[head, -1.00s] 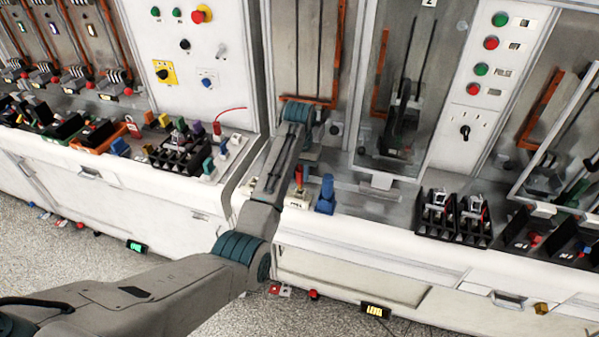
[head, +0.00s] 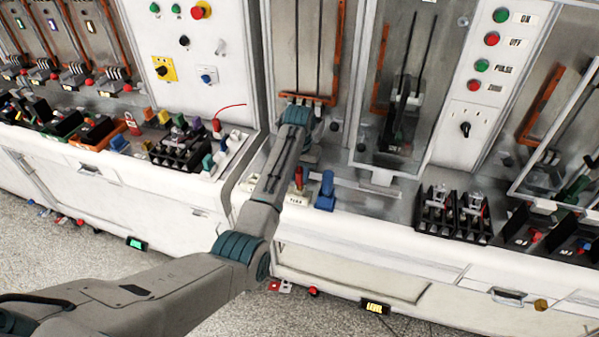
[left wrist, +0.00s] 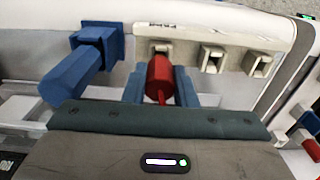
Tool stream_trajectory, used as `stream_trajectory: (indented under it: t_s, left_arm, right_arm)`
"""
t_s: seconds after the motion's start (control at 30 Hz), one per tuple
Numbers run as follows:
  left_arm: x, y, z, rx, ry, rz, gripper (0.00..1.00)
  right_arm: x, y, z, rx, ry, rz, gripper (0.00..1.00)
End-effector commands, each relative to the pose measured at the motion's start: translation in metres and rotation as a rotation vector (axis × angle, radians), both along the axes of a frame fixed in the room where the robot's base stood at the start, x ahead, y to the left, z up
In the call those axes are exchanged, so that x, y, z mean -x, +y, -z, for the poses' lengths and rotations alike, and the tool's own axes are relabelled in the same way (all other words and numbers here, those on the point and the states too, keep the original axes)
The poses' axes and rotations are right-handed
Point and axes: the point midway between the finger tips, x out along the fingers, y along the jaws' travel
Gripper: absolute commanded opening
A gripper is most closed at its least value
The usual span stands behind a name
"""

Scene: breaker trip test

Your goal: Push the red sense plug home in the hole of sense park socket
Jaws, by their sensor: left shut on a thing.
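The red sense plug (head: 298,178) stands upright at the white sense park socket block (head: 293,200), on the ledge. In the left wrist view the red plug (left wrist: 159,75) lies between the two blue fingers of my left gripper (left wrist: 159,88), which is shut on it. The plug lines up with the leftmost hole of the white socket block (left wrist: 185,50). Its front end meets or overlaps the hole's near edge, and how deep it sits is hidden. My left gripper is mostly hidden behind my arm in the head view. My right gripper is not in view.
A blue block-shaped piece (head: 325,191) stands close beside the socket, also in the left wrist view (left wrist: 85,60). Another red plug (head: 217,128) with a red lead stands further left. Black trays (head: 455,222) stand to the right. The ledge between is mostly clear.

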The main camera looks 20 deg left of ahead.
Motion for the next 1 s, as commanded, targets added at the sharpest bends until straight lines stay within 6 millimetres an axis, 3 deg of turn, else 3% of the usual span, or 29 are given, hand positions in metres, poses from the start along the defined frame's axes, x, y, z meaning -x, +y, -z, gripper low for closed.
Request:
stream_trajectory:
  t_s: [0.77,0.8,0.9,1.0]
  left_arm:
    - [0.000,0.000,0.020,0.000,0.001,0.000,0.02]
    - [0.000,0.000,0.020,0.000,0.001,0.000,0.27]
    - [0.000,0.000,0.020,0.000,0.000,0.000,0.47]
    - [0.000,0.000,0.020,0.000,0.000,0.000,0.50]
  right_arm:
    - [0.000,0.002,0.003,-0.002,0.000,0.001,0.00]
    - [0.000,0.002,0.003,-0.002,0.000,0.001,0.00]
    - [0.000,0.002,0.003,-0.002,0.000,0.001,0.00]
    - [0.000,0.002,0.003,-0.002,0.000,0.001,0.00]
